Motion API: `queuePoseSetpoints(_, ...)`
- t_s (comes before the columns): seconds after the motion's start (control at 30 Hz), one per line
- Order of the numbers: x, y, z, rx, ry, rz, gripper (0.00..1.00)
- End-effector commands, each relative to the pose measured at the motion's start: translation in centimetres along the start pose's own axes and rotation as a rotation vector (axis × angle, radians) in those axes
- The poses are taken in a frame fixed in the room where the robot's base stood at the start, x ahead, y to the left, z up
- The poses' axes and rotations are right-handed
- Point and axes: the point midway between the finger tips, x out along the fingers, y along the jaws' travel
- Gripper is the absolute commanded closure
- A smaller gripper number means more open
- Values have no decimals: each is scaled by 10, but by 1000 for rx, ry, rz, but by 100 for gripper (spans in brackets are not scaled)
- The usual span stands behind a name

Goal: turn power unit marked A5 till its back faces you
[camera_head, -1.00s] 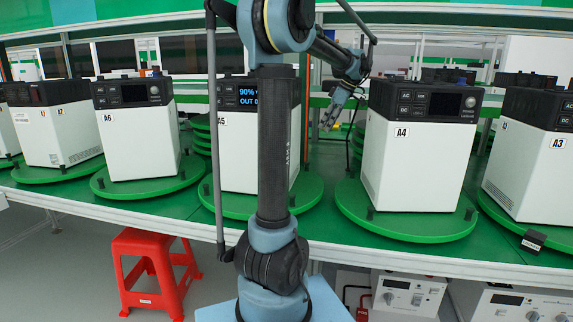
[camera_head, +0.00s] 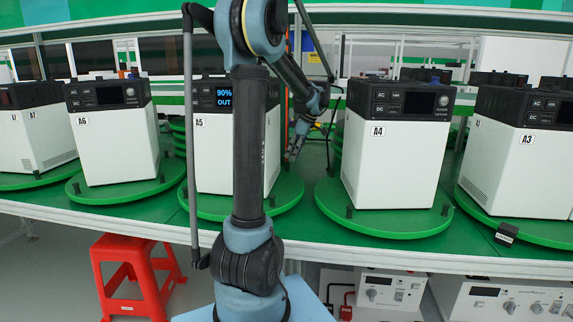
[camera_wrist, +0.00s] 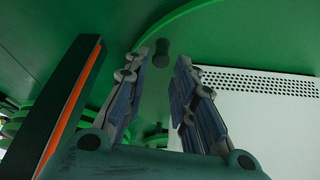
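The power unit marked A5 (camera_head: 212,158) is a white box with a black top. It stands on a round green turntable (camera_head: 283,199), its front with a lit blue display towards me. My arm hides its middle. My gripper (camera_head: 292,157) is low, just right of the unit, near the right part of the turntable. In the wrist view my gripper (camera_wrist: 162,65) is open, and a short dark peg (camera_wrist: 161,53) on the turntable shows between the fingertips. Contact cannot be told. A white vented panel (camera_wrist: 260,115) lies right of the fingers.
Similar units A6 (camera_head: 115,146) and A4 (camera_head: 395,165) stand on turntables at either side, with A3 (camera_head: 520,165) farther right. In the wrist view a dark upright with an orange stripe (camera_wrist: 75,100) is left of the fingers. A red stool (camera_head: 130,265) stands below the bench.

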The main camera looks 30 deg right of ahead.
Motion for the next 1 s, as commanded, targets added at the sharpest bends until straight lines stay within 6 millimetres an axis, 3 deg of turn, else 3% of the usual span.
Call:
queuePoseSetpoints(0.1,20,0,0,-1,0,-1,75)
queuePoseSetpoints(0.3,42,0,0,-1,0,-1,75)
queuePoseSetpoints(0.73,51,0,0,0,0,-1,75)
queuePoseSetpoints(0.87,51,0,0,0,0,0,100)
queuePoseSetpoints(1.0,53,-4,-5,-3,0,-1,100)
